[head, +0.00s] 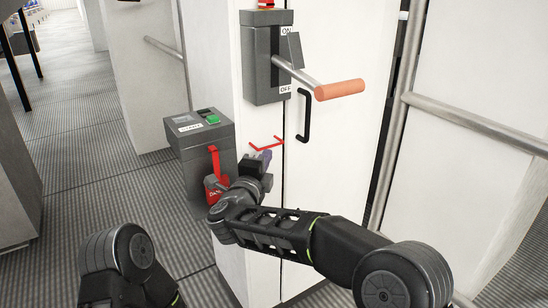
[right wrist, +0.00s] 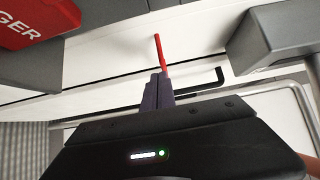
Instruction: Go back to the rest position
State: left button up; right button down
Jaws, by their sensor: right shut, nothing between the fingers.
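My right gripper (head: 260,157) is in front of the white cabinet (head: 262,130), below the grey switch box. Its fingers are shut and empty; they also show in the right wrist view (right wrist: 158,90). A thin red bent bar (head: 268,145) is on the cabinet face, just above the fingertips in the head view. In the right wrist view the red bar (right wrist: 158,50) appears right beyond the fingertips; I cannot tell whether they touch. Part of my left arm shows at the lower left of the head view, but its gripper does not.
The switch box (head: 262,75) has an orange-handled lever (head: 340,89) sticking out, between its ON and OFF labels. A black door handle (head: 303,115) is below. A grey box (head: 202,150) with a green button and a red danger tag (head: 222,192) stands left. A metal rail (head: 470,120) is right.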

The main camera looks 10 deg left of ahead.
jog(key=s+d+f+n+g+y, duration=0.1)
jog(key=d+f+n+g+y, duration=0.2)
jog(key=f, duration=0.8)
jog(key=d+f+n+y, duration=0.1)
jog(key=d+f+n, duration=0.35)
jog(key=f, duration=0.65)
jog(key=s+d+f+n+g+y, duration=0.1)
jog(key=s+d+f+n+g, duration=0.25)
jog(key=s+f, duration=0.55)
jog(key=s+d+f+n+g+y, duration=0.1)
jog(key=s+d+f+n+g, duration=0.25)
jog(key=s+f, duration=0.6)
jog(key=s+d+f+n+g, duration=0.1)
jog(key=s+d+f+g, duration=0.15)
jog(key=s, duration=0.55)
jog(key=s+d+f+n+g, duration=0.15)
jog(key=s+f, duration=0.25)
jog(key=s, duration=0.4)
jog(key=s+d+f+n+g, duration=0.1)
jog(key=s+f+g, duration=0.2)
jog(key=s, duration=0.5)
notch_tip(320, 180, up, 15)
jog(key=p, duration=1.4)
jog(key=shift+a+r+y+p, duration=0.15)
jog(key=shift+a+y+p, duration=0.05)
jog(key=shift+y+p, duration=0.2)
